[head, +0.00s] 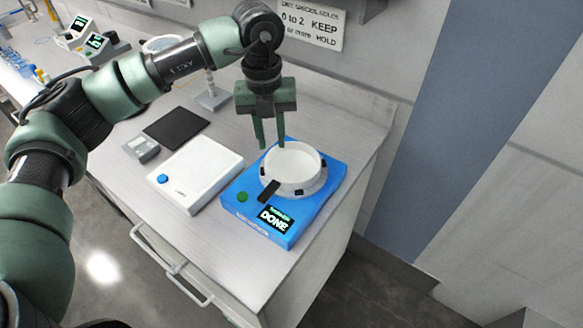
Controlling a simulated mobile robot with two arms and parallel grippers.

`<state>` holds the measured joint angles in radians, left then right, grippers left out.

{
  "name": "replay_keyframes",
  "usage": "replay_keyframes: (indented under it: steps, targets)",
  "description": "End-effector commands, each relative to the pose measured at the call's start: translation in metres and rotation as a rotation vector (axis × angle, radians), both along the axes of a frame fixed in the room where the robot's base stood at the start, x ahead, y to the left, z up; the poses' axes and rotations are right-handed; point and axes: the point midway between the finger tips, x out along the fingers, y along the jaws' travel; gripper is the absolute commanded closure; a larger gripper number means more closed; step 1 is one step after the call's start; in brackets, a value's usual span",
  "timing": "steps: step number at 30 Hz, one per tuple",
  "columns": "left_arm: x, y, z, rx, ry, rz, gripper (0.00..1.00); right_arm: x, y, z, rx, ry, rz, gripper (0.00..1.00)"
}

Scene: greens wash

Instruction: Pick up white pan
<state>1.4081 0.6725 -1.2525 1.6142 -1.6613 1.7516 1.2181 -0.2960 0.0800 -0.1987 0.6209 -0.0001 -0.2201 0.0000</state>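The white pan (293,167) is round and shallow, with a short dark handle (269,191) toward the lower left. It sits upright on a blue device (320,205) whose small screen reads "DONE". My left gripper (270,146) points down at the pan's far left rim. Its two green fingers are apart with nothing between them. The fingertips look close to the rim; I cannot tell whether they touch it. My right gripper is not in view.
A white flat device (195,175) with a blue button stands left of the blue one. Behind it are a black plate (176,129) and a small grey box (142,149). The wall is close behind; the counter's right end is bare.

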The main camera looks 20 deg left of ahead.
Motion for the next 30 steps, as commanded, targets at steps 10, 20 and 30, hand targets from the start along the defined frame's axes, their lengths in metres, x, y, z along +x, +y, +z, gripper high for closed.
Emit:
replay_keyframes:
  steps: [10, 20, 30]
  targets:
    - [-0.001, 0.015, -0.026, 0.047, 0.002, 0.024, 0.74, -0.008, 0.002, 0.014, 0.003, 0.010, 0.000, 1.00]
    - [-0.004, 0.018, -0.070, 0.043, 0.001, 0.022, 0.74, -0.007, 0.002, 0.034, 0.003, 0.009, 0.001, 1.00]
    - [-0.003, 0.017, -0.074, 0.042, -0.002, 0.021, 0.96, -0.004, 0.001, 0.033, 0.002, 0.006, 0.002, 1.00]
